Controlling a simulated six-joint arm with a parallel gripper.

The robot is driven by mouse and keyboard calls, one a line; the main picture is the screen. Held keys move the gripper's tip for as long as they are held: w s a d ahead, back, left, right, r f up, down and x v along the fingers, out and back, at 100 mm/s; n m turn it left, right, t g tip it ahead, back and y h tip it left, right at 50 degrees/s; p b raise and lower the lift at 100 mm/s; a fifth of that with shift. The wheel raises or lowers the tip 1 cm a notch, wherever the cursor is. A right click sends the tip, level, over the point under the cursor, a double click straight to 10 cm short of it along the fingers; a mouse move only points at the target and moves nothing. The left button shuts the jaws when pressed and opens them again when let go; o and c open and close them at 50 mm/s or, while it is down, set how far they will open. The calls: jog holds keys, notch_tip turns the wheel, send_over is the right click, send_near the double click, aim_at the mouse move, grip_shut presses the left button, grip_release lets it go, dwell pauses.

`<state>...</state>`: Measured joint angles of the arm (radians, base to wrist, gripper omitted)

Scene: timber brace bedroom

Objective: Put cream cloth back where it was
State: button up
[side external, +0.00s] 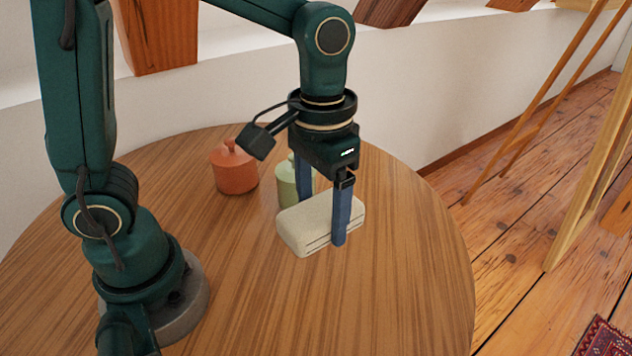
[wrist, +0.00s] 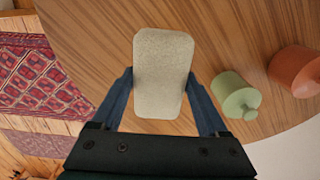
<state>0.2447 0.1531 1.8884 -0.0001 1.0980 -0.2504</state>
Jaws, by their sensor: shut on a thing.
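The cream cloth (side external: 308,228) is a folded, rounded block on the round wooden table, right of the middle in the side external view. My gripper (side external: 322,222) points down with one blue finger on each side of the cloth and is shut on it. In the wrist view the cloth (wrist: 163,75) lies lengthwise between the two fingers (wrist: 163,100). The far finger is partly hidden behind the cloth in the side external view. Whether the cloth's underside touches the table is hard to tell.
A green lidded pot (side external: 287,182) stands close behind the cloth, partly hidden by my gripper. An orange lidded pot (side external: 234,168) stands farther left. The table (side external: 400,290) is bare in front and to the right. A patterned rug (wrist: 38,80) lies on the floor.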

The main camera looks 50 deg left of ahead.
jog(key=shift+s+d+r, duration=0.1)
jog(key=shift+s+d, duration=0.05)
jog(key=shift+d, duration=0.15)
send_over(349, 347)
notch_tip(349, 347, down, 7)
jog(key=shift+r, duration=0.2)
jog(key=shift+f, duration=2.05)
jog(key=shift+f, duration=0.15)
jog(key=o, duration=1.2)
